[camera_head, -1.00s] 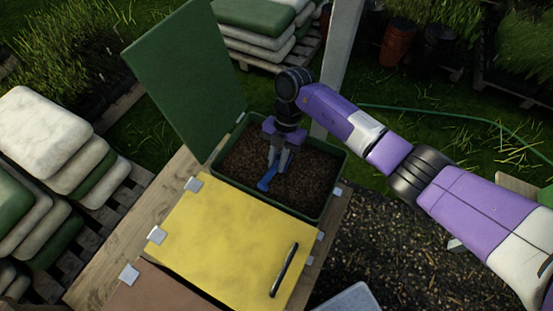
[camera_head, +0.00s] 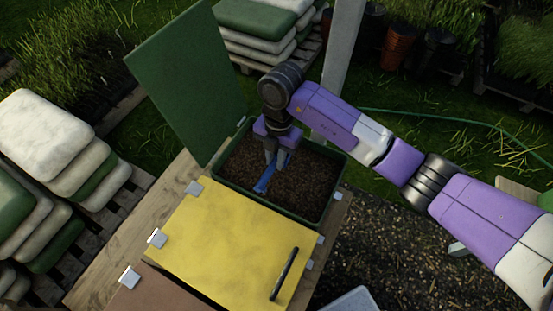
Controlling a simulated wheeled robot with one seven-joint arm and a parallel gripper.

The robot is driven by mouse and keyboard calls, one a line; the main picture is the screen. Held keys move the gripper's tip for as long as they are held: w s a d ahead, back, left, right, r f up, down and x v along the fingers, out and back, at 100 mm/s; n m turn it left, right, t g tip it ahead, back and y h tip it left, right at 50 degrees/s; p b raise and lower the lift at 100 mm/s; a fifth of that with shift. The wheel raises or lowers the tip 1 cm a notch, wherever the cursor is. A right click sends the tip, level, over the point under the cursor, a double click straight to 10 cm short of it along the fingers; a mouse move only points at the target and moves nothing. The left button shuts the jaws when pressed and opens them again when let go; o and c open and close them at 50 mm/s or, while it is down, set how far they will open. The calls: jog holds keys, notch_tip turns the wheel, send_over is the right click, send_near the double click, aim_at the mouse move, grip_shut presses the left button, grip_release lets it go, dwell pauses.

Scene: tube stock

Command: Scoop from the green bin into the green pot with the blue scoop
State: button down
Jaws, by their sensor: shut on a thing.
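The green bin (camera_head: 325,215) stands open, full of dark brown soil-like stuff (camera_head: 305,180). Its green lid (camera_head: 190,75) is raised behind it, at the upper left. My gripper (camera_head: 273,165) points down over the left part of the bin. It is shut on the blue scoop (camera_head: 264,183), which hangs down at or just above the soil. I cannot tell whether the scoop's bowl is in the soil or holds any. I see no green pot.
Stacked sacks (camera_head: 55,135) stand at the left. A pale post (camera_head: 343,60) rises behind the bin.

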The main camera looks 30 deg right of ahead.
aim_at(271, 168)
jog(key=shift+t+h, duration=0.4)
jog(key=shift+h, duration=0.2)
jog(key=shift+s+a+r, duration=0.3)
jog(key=shift+a+r, duration=0.05)
jog(key=shift+r, duration=0.55)
jog(key=shift+s+a+r, duration=0.25)
jog(key=shift+a+r, duration=0.15)
jog(key=shift+r, duration=0.55)
jog(key=shift+s+a+r, duration=0.3)
jog(key=shift+a+r, duration=0.05)
jog(key=shift+r, duration=0.55)
